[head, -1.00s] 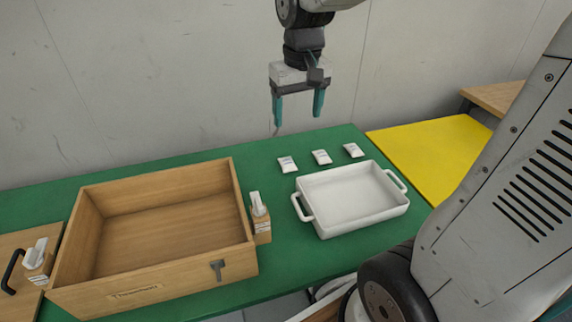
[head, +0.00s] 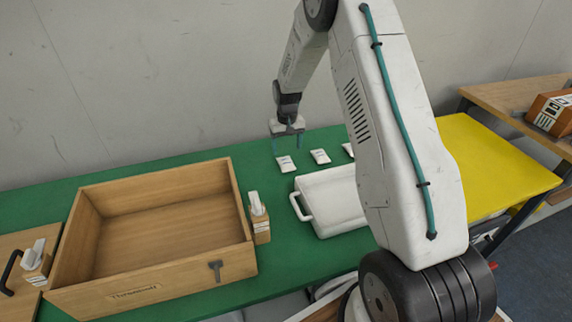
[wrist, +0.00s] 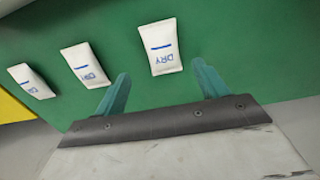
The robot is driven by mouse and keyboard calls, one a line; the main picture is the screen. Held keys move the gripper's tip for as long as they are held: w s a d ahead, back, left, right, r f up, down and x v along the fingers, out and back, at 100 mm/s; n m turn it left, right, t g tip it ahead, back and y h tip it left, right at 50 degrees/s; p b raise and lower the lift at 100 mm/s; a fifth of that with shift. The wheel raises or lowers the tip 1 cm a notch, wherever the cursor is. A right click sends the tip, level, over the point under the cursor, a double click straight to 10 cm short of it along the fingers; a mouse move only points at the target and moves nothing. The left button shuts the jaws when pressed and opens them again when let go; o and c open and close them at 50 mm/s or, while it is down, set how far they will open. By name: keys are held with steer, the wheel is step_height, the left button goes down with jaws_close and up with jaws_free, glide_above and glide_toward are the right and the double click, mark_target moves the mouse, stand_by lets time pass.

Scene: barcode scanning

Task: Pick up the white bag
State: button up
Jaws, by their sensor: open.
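Three small white bags lie in a row on the green table. The left bag (head: 286,163) is closest to my gripper (head: 288,148), the middle bag (head: 320,156) is to its right, and the right bag (head: 348,149) is partly hidden by my arm. In the wrist view, one bag (wrist: 161,47) with blue "DRY" lettering lies beyond and between my open fingers (wrist: 160,88). A second bag (wrist: 86,65) and a third bag (wrist: 31,81) lie to its left. My gripper is open and empty, above the table and apart from the bags.
A white handled tray (head: 329,207) stands in front of the bags, partly hidden by my arm. A yellow surface (head: 490,165) is at right.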

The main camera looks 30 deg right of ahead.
mark_target(286, 161)
steer(key=f, duration=0.6)
steer(key=shift+s+a+f, duration=0.25)
steer(key=shift+a+f, duration=0.05)
steer(key=shift+a, duration=0.05)
steer(key=c, duration=1.1)
